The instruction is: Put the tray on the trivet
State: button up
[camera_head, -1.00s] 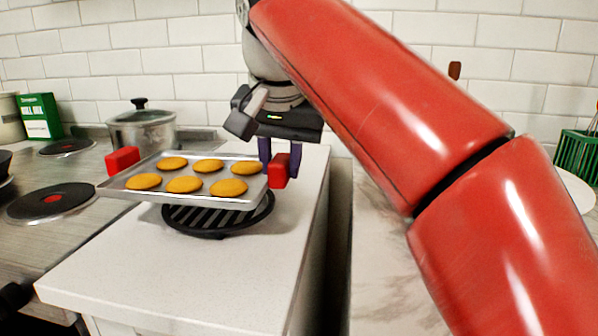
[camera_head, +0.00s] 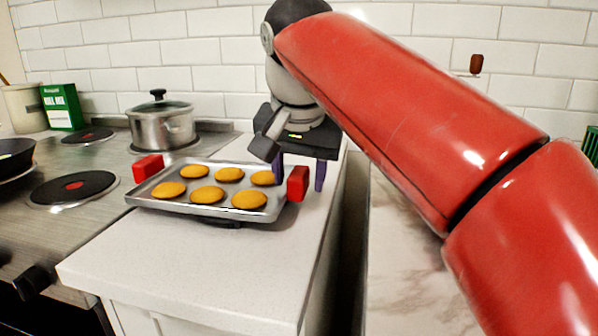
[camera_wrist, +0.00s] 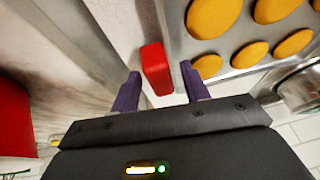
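The grey metal tray (camera_head: 168,205) holds several golden round cookies and has a red handle at each end. It sits low over the counter. Only a dark sliver of the black trivet (camera_head: 228,223) shows under its front edge; the tray hides the rest. The tray looks level and appears to rest on the trivet. My gripper (camera_head: 299,180) is at the tray's right handle (camera_head: 298,183). In the wrist view its purple fingers (camera_wrist: 160,88) are spread, with a gap on each side of the red handle (camera_wrist: 156,68).
A stove with a lidded pot (camera_head: 162,124), a black pan (camera_head: 14,157) and a green box (camera_head: 62,106) is on the left. The white counter (camera_head: 190,270) is clear in front of the tray. A dark gap (camera_head: 348,245) separates it from the marble counter (camera_head: 405,285).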

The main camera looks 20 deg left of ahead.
jog(key=v, duration=0.7)
jog(key=shift+w+a+p, duration=0.1)
jog(key=shift+a+p, duration=0.05)
jog(key=shift+p, duration=0.15)
jog(key=shift+r, duration=0.35)
